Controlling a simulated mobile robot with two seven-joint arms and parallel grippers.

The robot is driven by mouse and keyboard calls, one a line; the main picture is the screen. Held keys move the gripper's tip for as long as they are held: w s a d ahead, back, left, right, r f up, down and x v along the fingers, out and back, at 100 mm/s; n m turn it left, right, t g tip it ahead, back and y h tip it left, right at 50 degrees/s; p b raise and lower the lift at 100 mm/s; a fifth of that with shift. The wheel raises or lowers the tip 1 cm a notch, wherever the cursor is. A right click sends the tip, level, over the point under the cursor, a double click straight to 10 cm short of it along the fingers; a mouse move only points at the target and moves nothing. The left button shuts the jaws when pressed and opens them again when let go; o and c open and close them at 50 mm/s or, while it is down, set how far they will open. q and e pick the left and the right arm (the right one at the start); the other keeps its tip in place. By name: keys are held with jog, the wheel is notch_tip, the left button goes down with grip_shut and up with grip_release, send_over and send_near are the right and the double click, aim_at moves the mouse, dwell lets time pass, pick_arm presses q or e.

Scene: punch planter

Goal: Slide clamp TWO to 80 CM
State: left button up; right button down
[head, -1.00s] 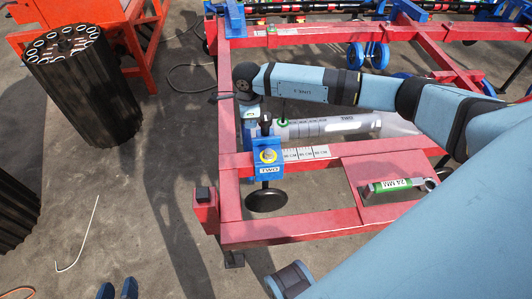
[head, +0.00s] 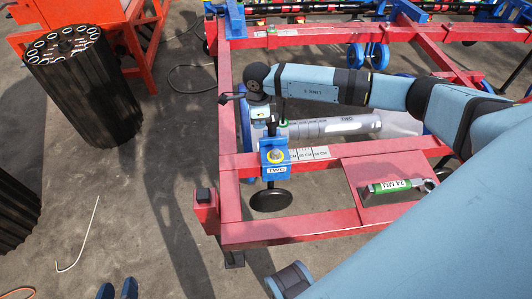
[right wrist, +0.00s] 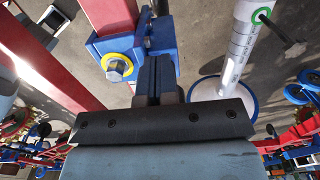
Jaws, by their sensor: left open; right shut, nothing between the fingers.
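Clamp TWO (head: 275,156) is a blue block with a yellow-ringed bolt and a TWO label. It sits on the near red beam, at the left end of a white scale strip (head: 310,153) whose figures are too small to read. My right gripper (head: 259,113) points down just behind and left of the clamp. In the right wrist view its shut fingers (right wrist: 155,70) are right beside the blue clamp (right wrist: 125,58), seemingly against it, with nothing held. My left gripper (head: 118,290) is open and empty at the bottom left edge, far from the clamp.
A grey tube (head: 345,125) marked TWO lies behind the beam. A 24 MM wrench (head: 398,186) rests on a red plate (head: 375,208) to the right. A black fluted drum (head: 85,95) stands on the floor at left. The beam right of the clamp looks clear.

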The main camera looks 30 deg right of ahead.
jog(key=s+d+p, duration=0.1)
jog(key=s+d, duration=0.2)
jog(key=d, duration=0.4)
jog(key=shift+s, duration=0.2)
dwell(1.8)
jog(key=shift+w+a, duration=0.25)
jog(key=shift+a, duration=0.25)
notch_tip(320, 180, up, 8)
jog(key=p, duration=0.5)
jog(key=shift+a, duration=0.15)
